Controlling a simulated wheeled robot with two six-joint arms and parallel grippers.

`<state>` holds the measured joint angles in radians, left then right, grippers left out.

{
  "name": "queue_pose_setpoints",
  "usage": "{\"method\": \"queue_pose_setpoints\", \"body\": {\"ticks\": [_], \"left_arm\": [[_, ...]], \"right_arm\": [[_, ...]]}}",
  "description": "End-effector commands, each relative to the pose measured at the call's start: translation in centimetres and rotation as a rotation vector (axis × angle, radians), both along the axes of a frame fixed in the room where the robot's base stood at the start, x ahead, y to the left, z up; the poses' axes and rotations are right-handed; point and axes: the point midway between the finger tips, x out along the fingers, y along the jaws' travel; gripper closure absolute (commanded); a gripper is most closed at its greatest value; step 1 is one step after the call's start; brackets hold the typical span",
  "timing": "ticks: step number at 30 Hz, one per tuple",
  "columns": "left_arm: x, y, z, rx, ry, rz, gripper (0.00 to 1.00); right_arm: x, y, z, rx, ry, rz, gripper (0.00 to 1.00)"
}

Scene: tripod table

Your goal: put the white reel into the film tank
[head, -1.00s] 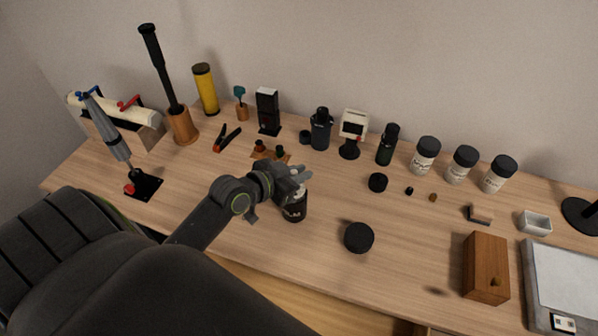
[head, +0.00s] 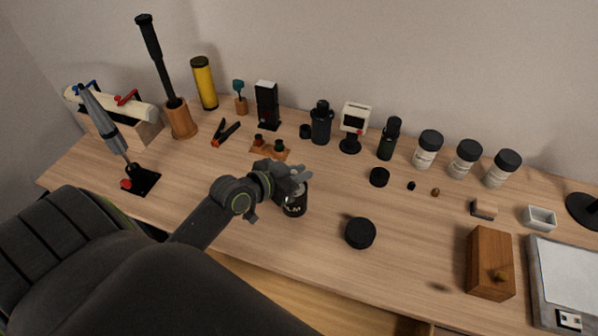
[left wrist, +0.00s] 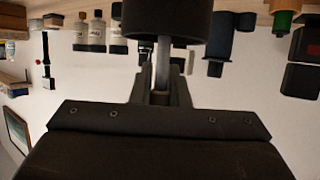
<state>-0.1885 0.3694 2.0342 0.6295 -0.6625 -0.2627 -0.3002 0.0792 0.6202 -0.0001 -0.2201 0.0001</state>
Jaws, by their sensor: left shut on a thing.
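The film tank (head: 295,208) is a black cylinder with white lettering, upright on the table in the head view. In the left wrist view, which is upside down, the tank (left wrist: 167,18) is the dark cylinder at the top. My left gripper (head: 300,175) is right above the tank's mouth. In the wrist view its fingers (left wrist: 161,88) are shut on a thin pale grey stem (left wrist: 163,58), which runs into the tank and looks like the white reel's core. The rest of the reel is hidden inside the tank. My right gripper is not in view.
A round black lid (head: 360,233) lies right of the tank, with clear table around it. A wooden box (head: 490,263) stands further right. Labelled jars (head: 428,150) and dark bottles (head: 321,124) line the back. A small brown stand (head: 270,150) sits behind the tank.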

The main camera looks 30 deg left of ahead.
Motion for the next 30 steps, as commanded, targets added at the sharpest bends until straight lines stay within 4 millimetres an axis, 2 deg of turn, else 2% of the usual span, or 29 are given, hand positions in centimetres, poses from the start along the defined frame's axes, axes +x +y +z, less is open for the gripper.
{"method": "queue_pose_setpoints", "body": {"ticks": [13, 14, 19, 30], "left_arm": [[-0.01, 0.00, -1.24, -0.001, 0.000, 0.000, 1.00], [0.00, 0.00, -1.15, -0.001, 0.000, 0.000, 0.83], [0.00, 0.00, -1.09, 0.000, 0.000, 0.000, 0.60], [-0.01, 0.01, -1.10, 0.000, 0.000, 0.000, 0.60]], "right_arm": [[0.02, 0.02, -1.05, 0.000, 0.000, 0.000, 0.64], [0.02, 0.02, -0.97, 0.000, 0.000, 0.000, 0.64], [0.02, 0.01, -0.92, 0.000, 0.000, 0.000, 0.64], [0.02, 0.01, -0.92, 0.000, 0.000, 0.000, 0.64]]}}
